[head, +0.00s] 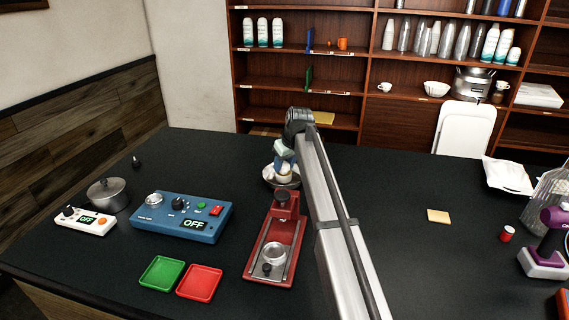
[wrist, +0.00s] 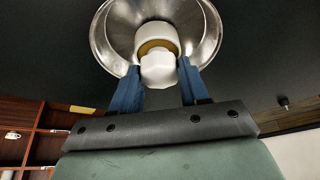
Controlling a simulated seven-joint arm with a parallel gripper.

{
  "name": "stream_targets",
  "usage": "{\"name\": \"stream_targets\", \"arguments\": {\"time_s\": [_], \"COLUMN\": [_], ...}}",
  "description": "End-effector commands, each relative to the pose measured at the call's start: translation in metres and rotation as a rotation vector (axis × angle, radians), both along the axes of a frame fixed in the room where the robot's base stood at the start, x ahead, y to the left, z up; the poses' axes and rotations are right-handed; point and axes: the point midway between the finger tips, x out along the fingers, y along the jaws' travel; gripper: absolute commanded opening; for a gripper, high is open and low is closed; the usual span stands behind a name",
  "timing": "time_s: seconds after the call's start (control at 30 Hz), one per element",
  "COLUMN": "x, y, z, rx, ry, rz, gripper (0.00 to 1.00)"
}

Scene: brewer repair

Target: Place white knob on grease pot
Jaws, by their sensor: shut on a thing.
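A white knob (wrist: 158,70) is between the two blue fingertips of my gripper (wrist: 160,74) in the wrist view, and the gripper is shut on it. Right behind the knob is a small round white pot with a yellowish inside, which looks like the grease pot (wrist: 154,29). The knob overlaps the pot in this view, so I cannot tell whether they touch. The pot sits inside a shiny metal bowl (wrist: 112,38). In the head view my gripper (head: 284,161) is low over this bowl (head: 270,182), and the white parts there are too small to separate.
A red press-like stand (head: 293,238) is in front of the bowl. A blue control box (head: 182,216), a lidded metal pot (head: 107,195), a white control box (head: 84,219), a green tray (head: 161,274) and a red tray (head: 200,282) are left. A yellow pad (head: 438,216) lies right.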

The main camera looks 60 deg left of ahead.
Motion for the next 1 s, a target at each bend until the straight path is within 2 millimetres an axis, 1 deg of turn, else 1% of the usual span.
{"name": "stream_targets", "arguments": {"time_s": [0.1,0.13,0.37,0.6,0.73,0.87,1.0], "x": [0.000,0.000,0.000,0.000,0.000,0.000,0.000], "y": [0.000,0.000,0.000,0.000,-0.001,-0.008,-0.018], "z": [-0.003,-0.002,-0.002,-0.002,0.004,0.020,0.044], "rx": [0.000,0.000,0.000,0.000,0.000,0.003,0.003], "ry": [0.000,0.000,0.000,0.000,0.000,-0.001,-0.001], "rz": [0.000,0.000,0.000,0.000,0.000,0.000,0.000], "gripper": [0.15,0.48,0.70,0.70,0.70,0.70,0.70]}}
